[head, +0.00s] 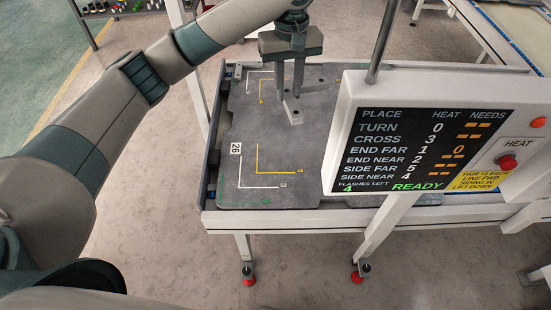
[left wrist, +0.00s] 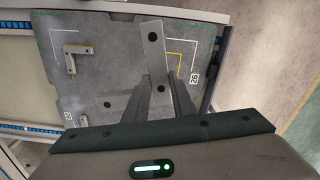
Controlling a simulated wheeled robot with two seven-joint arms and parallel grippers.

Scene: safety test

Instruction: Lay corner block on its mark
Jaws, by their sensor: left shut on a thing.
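My left gripper (head: 293,88) points down over the grey plate (head: 225,115) and is shut on a grey corner block (head: 292,111). In the left wrist view the corner block (left wrist: 153,48) sticks out beyond the fingers (left wrist: 168,88), with a dark hole near its end. My right gripper is not in view.
Another corner mark (head: 261,84) is at the plate's far left. A display panel (head: 432,130) reading READY, with a red HEAT button (head: 507,162), hides the plate's right side.

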